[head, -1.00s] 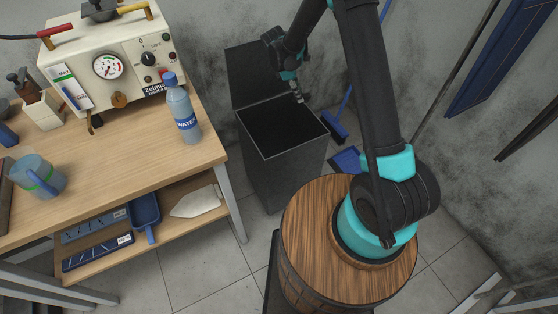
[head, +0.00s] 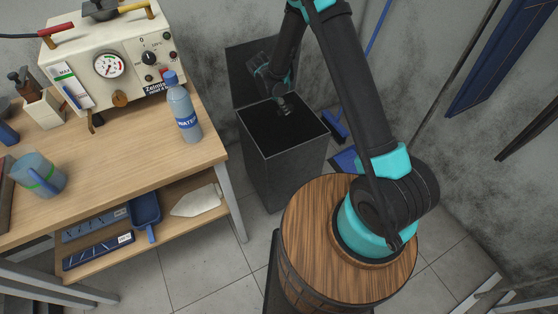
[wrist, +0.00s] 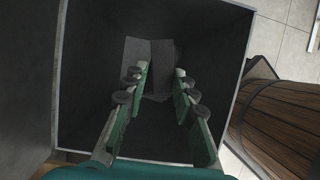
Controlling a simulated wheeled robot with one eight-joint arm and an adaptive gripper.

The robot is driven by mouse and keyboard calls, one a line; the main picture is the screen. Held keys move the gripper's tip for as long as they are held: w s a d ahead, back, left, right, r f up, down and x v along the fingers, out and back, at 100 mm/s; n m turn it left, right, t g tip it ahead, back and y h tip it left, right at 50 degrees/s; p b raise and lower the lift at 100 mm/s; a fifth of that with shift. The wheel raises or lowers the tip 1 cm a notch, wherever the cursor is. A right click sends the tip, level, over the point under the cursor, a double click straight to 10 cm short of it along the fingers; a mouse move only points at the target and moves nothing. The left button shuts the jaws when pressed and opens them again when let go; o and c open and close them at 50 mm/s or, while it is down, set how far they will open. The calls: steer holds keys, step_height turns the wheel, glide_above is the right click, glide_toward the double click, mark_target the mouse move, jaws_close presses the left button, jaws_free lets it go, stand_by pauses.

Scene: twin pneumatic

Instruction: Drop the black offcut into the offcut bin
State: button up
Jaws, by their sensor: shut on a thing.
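The offcut bin (head: 283,170) is a tall dark grey box with an open top, standing right of the bench. Its lid (head: 243,78) stands raised behind the opening. My gripper (head: 284,110) points down into the bin's mouth. In the wrist view my gripper (wrist: 161,72) has its green fingers inside the bin's walls (wrist: 226,75), shut on the black offcut. The offcut (wrist: 147,60) shows as a dark grey flat piece at the fingertips. Its outline is hard to tell from the dark bin interior, and it is not distinct in the head view.
A wooden bench (head: 105,165) on the left carries a water bottle (head: 183,108), a machine with a gauge (head: 108,62) and a blue mug (head: 38,176). My arm rises from a wooden barrel (head: 305,235) in front of the bin. A blue broom (head: 336,125) stands behind right.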

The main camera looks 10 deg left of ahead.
steer(key=shift+f, duration=0.2)
steer(key=o, duration=0.9)
steer(key=v, duration=1.2)
steer(key=shift+w+d, duration=0.1)
